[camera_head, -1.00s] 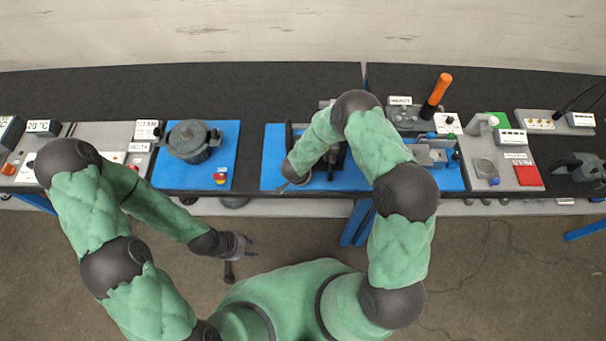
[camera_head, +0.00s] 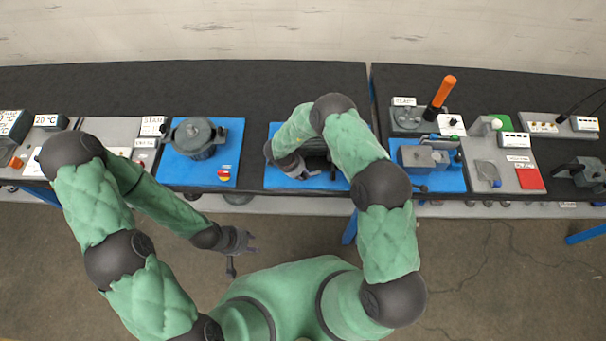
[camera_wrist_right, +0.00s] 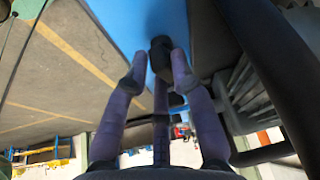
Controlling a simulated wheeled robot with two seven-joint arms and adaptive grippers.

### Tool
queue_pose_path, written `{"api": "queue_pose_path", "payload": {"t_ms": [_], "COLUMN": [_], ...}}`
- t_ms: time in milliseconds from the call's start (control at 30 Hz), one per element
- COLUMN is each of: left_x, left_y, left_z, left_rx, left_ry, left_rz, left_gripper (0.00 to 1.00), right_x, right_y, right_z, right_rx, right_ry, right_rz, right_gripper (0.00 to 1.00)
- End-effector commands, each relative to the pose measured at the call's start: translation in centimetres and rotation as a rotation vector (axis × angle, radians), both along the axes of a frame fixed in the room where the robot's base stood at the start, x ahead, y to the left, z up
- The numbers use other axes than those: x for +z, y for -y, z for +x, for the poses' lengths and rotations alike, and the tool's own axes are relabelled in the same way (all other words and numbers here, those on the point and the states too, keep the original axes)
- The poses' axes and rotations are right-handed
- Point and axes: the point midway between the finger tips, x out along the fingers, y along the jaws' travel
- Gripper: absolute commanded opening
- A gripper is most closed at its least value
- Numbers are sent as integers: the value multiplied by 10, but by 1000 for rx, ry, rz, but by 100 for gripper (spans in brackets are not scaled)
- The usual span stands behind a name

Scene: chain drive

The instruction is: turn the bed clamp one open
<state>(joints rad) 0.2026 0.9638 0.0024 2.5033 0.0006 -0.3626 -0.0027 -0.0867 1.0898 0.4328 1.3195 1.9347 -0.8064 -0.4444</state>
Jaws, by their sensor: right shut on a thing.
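My right gripper (camera_head: 306,174) is at the dark machine on the middle blue plate (camera_head: 277,182). The knob stands out over the blue surface. In the head view my right forearm and hand hide most of the machine and the clamp, so I cannot tell how far it is turned. My left gripper (camera_head: 246,243) hangs in front of the bench, empty, its fingers apart.
A round grey pot (camera_head: 197,136) on a blue plate stands to the left. To the right are a grey vise-like block (camera_head: 424,158) on blue, an orange-handled lever (camera_head: 440,97) and a red pad (camera_head: 529,179). The black bench top behind the machine is clear.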

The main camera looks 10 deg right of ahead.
Motion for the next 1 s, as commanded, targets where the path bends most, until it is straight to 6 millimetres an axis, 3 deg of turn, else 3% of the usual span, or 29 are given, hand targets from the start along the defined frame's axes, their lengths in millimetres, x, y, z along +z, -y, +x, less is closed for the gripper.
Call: {"api": "queue_pose_path", "payload": {"t_ms": [433, 1000], "left_x": [-11, -13], "left_y": [0, 0], "left_z": [0, 0], "left_rx": [0, 0], "left_ry": [0, 0], "left_rz": [0, 0], "left_gripper": [40, 40], "right_x": [0, 0], "right_y": [-1, -1], "right_z": [5, 6], "right_rx": [-280, -344], "right_ry": [2, 2], "right_rz": [-1, -1], "right_gripper": [0, 0]}}
